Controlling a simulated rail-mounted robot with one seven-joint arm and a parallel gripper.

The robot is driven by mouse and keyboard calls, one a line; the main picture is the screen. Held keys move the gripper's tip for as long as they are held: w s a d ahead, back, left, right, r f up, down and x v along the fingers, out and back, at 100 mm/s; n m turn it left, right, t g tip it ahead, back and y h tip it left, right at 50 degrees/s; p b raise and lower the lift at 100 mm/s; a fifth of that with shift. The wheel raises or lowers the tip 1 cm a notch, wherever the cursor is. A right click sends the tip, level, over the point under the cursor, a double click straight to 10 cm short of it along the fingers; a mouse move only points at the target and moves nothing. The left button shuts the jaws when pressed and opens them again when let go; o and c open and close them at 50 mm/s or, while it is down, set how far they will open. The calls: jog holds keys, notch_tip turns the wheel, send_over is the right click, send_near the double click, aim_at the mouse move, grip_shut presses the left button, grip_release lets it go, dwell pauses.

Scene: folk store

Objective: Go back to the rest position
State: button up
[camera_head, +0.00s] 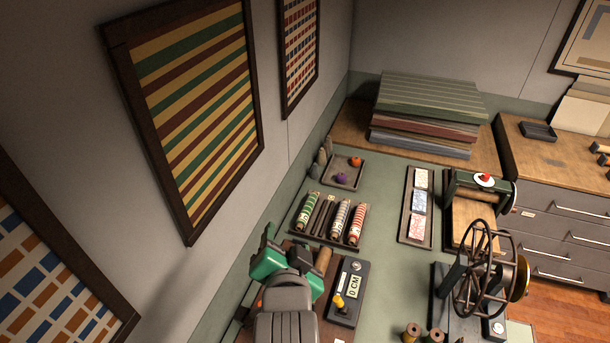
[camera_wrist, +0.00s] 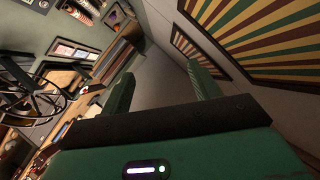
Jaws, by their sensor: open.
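My gripper (camera_wrist: 162,88) shows in the wrist view with its two green fingers spread apart and nothing between them. Beyond them are bare grey wall and a striped framed panel. In the head view, the green gripper (camera_head: 288,262) stands at the lower middle, over the near left part of the workbench, and my grey arm hides part of the bench there. A black panel (camera_head: 347,300) with a yellow lever and a white "0 CM" label lies just right of it. I cannot tell the gripper's height above the bench.
A tray of patterned rolls (camera_head: 321,242), a small tray with fruit-like items (camera_head: 343,184) and a tray of cards (camera_head: 405,233) lie on the bench. A spoked wheel (camera_head: 482,270) and a green roller press (camera_head: 466,190) stand right. Framed striped panels (camera_head: 200,110) hang on the left wall.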

jog(key=s+d+r+n+t, duration=0.1)
jog(key=s+r, duration=0.4)
jog(key=r, duration=0.6)
jog(key=s+d+r+n+t, duration=0.1)
jog(key=s+r+n+t, duration=0.2)
jog(key=r, duration=0.9)
jog(key=s+d+r+n+t, duration=0.1)
jog(key=s+r+n+t, duration=0.2)
jog(key=s+r+t, duration=0.4)
notch_tip(320, 180, up, 5)
jog(key=shift+s+d+f+h, duration=0.15)
jog(key=shift+s+f+h, duration=0.05)
jog(key=shift+s+h, duration=0.25)
